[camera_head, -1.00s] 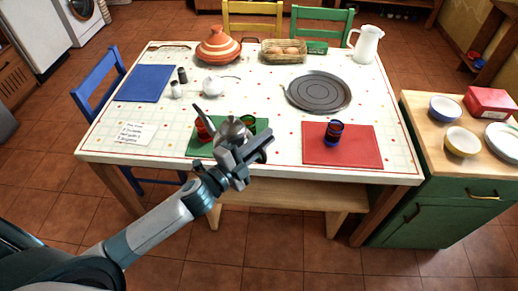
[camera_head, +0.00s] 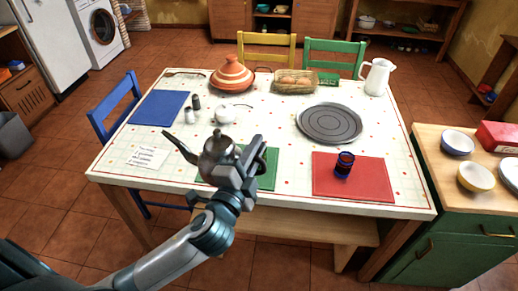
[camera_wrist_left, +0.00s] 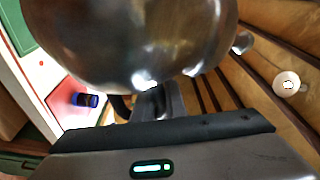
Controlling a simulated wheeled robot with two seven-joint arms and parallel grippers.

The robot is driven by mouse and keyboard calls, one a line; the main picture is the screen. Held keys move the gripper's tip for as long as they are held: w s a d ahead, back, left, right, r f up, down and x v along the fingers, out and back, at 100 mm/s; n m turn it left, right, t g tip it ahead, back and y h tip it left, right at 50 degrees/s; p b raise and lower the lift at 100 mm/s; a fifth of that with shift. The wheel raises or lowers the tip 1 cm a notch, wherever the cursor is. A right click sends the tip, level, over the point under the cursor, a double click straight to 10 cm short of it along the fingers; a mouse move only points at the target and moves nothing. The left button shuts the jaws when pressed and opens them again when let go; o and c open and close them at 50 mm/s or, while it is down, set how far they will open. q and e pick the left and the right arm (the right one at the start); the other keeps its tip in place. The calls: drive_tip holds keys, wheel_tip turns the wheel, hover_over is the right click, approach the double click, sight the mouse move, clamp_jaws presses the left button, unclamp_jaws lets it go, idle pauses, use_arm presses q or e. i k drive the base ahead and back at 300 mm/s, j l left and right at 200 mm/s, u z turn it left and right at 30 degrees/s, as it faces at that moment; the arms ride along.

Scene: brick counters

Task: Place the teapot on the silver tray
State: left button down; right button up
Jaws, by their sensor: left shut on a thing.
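The teapot (camera_head: 216,151) is dark shiny metal, with its spout pointing left. My left gripper (camera_head: 247,168) is shut on it at its right side, seemingly at the handle, and holds it in front of the green placemat (camera_head: 268,170) near the table's front edge. In the left wrist view the teapot's rounded body (camera_wrist_left: 140,40) fills the top, hiding most of the grip. The silver tray (camera_head: 330,121), round, dark grey and ringed, lies empty on the table, to the right of and behind the teapot. My right gripper is not in view.
A dark blue and red cup (camera_head: 344,164) stands on the red placemat (camera_head: 365,178), in front of the tray. A white sugar-bowl-like pot (camera_head: 226,114), a striped tagine (camera_head: 232,76), a basket (camera_head: 296,81) and a white jug (camera_head: 376,77) stand farther back.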

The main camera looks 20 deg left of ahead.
sight(329, 122)
drive_tip(key=i+j+z, duration=0.15)
drive_tip(key=i+j, duration=0.15)
drive_tip(key=i+j+z, duration=0.2)
drive_tip(key=j, duration=0.2)
drive_tip(key=i+j+z, duration=0.15)
drive_tip(key=i+j, duration=0.2)
drive_tip(key=i+j+z, duration=0.2)
drive_tip(key=j, duration=0.3)
